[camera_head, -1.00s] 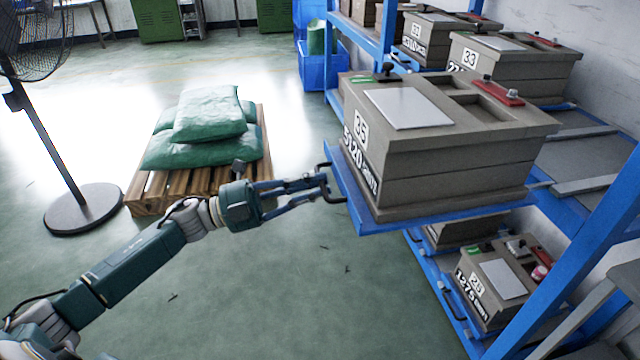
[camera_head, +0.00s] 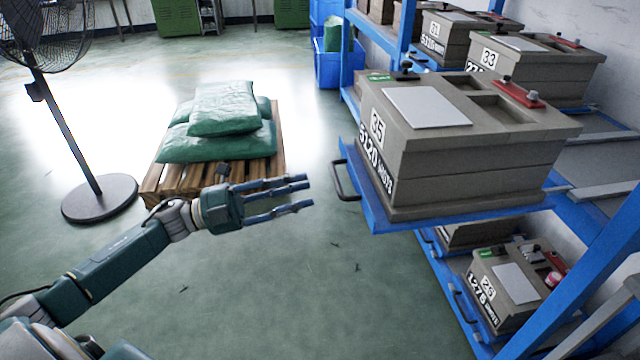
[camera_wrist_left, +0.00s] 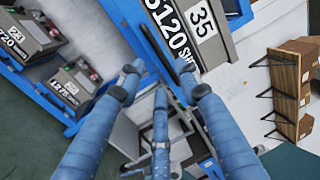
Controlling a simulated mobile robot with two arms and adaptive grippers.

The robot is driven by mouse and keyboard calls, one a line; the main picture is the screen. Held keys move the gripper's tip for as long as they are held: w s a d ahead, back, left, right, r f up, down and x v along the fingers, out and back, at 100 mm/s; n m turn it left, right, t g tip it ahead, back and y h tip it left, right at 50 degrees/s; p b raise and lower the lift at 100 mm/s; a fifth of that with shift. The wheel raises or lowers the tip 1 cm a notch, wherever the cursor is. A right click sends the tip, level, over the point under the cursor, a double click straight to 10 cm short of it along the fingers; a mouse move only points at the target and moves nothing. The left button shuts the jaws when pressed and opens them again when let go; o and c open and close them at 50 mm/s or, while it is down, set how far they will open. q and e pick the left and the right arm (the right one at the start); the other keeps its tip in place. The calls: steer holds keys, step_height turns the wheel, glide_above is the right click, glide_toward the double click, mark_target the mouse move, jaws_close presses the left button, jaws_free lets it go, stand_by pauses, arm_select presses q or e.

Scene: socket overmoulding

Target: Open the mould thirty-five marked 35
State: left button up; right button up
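The mould marked 35 (camera_head: 450,158) is a grey two-part block on a blue pull-out shelf (camera_head: 400,222) that stands out from the rack. Its upper part rests on its lower part. A light plate (camera_head: 427,107), a black knob (camera_head: 405,70) and a red handle (camera_head: 519,93) are on its top. The shelf has a dark handle (camera_head: 345,176) at its left edge. My left gripper (camera_head: 308,191) is open and empty, apart from this handle and to its left. In the left wrist view, the 35 label (camera_wrist_left: 203,20) shows beyond the spread fingers. My right gripper is not in view.
Other moulds stand on the blue rack, one marked 33 (camera_head: 520,65) behind and one marked 28 (camera_head: 505,285) below. A wooden pallet (camera_head: 265,172) with green sacks (camera_head: 215,140) and a fan (camera_head: 98,198) stand left.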

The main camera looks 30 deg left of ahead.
arm_select(q)
steer(key=v, duration=0.5)
steer(key=shift+s, duration=0.1)
stand_by(0.3)
